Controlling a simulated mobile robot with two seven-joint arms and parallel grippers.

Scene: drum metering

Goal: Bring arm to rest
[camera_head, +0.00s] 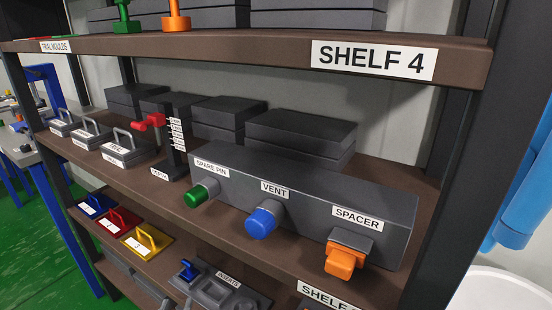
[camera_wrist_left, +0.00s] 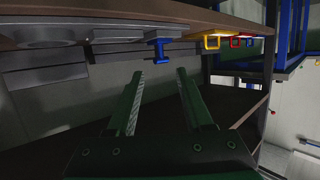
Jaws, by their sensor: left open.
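My left gripper (camera_wrist_left: 160,74) shows in the left wrist view, with two long dark green fingers spread apart. Nothing is between them. They point toward the shelf rack, below a shelf edge in that picture. Near the fingertips are a blue handle (camera_wrist_left: 160,52) and a yellow handle (camera_wrist_left: 211,42), apart from the fingers. My left gripper does not show in the head view. My right gripper is in neither view.
The rack's middle shelf holds a grey block with a green knob (camera_head: 198,193), a blue knob (camera_head: 262,222) and an orange spacer (camera_head: 345,258). Lower are yellow (camera_head: 147,241), red (camera_head: 117,219) and blue (camera_head: 95,204) handled plates. A dark upright (camera_head: 456,150) stands at right.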

